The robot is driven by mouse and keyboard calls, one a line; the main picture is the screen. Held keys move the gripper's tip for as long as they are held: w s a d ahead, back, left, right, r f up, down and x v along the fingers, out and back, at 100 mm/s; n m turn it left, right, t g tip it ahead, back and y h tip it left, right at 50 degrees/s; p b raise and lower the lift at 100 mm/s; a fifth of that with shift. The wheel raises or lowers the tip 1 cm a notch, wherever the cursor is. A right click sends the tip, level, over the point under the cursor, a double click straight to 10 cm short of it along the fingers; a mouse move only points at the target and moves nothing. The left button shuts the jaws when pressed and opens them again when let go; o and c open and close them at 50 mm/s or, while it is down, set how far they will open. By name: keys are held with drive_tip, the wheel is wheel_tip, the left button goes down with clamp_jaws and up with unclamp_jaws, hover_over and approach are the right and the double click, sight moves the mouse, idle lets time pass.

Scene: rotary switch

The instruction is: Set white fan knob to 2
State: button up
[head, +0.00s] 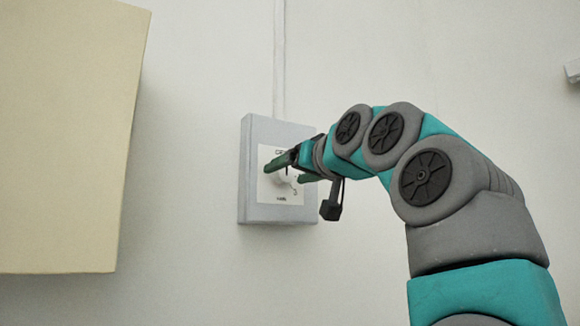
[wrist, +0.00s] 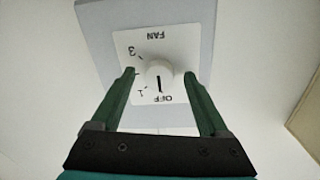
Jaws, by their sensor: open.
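The white fan knob (wrist: 159,74) is round and sits on a white label plate (wrist: 181,44). Its black line points down toward OFF in the wrist view, where the plate appears upside down compared with the head view. Marks 1 and 3 show on the left of the knob; the 2 mark seems hidden behind a fingertip. My gripper (wrist: 159,76) is open, with one green finger on each side of the knob and a visible gap to each. In the head view, my gripper (head: 294,170) is at the plate and partly covers the knob.
The plate is on a grey wall box (head: 252,205), with a conduit (head: 279,60) running up from it. A large cream box-like object (head: 65,140) is to the left in the head view. The wall around the switch is clear.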

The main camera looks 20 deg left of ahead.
drive_tip(key=shift+w, duration=0.1)
drive_tip(key=shift+a, duration=0.1)
clamp_jaws()
idle(0.6)
